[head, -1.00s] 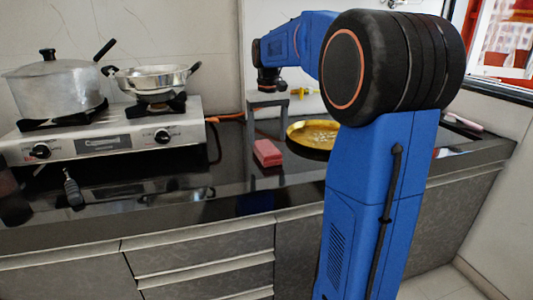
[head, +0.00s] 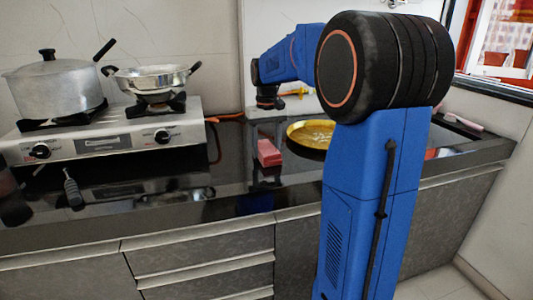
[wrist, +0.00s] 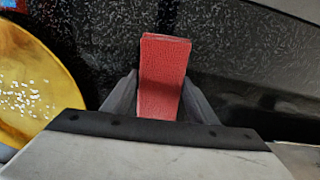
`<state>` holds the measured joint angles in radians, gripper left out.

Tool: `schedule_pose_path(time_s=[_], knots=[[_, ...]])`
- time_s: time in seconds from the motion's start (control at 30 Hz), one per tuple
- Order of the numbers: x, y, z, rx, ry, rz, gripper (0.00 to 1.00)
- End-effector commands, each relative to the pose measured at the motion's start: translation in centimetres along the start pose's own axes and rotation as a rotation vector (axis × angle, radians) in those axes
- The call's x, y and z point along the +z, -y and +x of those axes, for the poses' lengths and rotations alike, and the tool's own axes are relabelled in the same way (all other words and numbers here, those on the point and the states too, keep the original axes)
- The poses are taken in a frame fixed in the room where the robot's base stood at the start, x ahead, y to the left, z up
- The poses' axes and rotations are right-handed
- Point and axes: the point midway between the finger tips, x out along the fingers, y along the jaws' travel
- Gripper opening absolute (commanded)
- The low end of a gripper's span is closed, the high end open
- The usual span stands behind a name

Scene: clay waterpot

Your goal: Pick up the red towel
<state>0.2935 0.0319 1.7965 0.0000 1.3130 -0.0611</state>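The red towel (head: 268,152) is a small folded block lying on the dark counter, left of a yellow plate. In the wrist view the towel (wrist: 163,75) appears lengthwise between the two grey fingers of my gripper (wrist: 160,84). The fingers are apart, one on each side of it, and the towel spans most of the gap in the picture. I cannot tell contact from this view. In the head view the end of my arm is above and behind the towel, and the fingers cannot be made out.
The yellow plate (head: 311,134) lies right of the towel, partly behind my arm. A gas stove (head: 105,137) with a lidded pot (head: 55,88) and a pan (head: 150,78) stands at left. A dark-handled utensil (head: 73,188) lies before it. Counter left of the towel is clear.

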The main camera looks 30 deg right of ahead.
Motion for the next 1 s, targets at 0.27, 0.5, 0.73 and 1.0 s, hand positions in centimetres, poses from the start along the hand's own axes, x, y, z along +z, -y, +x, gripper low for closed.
schedule_pose_path(time_s=[0.27,0.5,0.73,1.0], knots=[[0.0,0.0,-0.1,0.000,-0.001,0.000,0.30],[0.0,0.0,-2.9,0.000,-0.002,0.000,0.30],[-0.1,0.0,-7.2,0.000,-0.003,0.000,0.30],[0.0,0.0,-9.8,0.000,-0.001,0.000,0.30]])
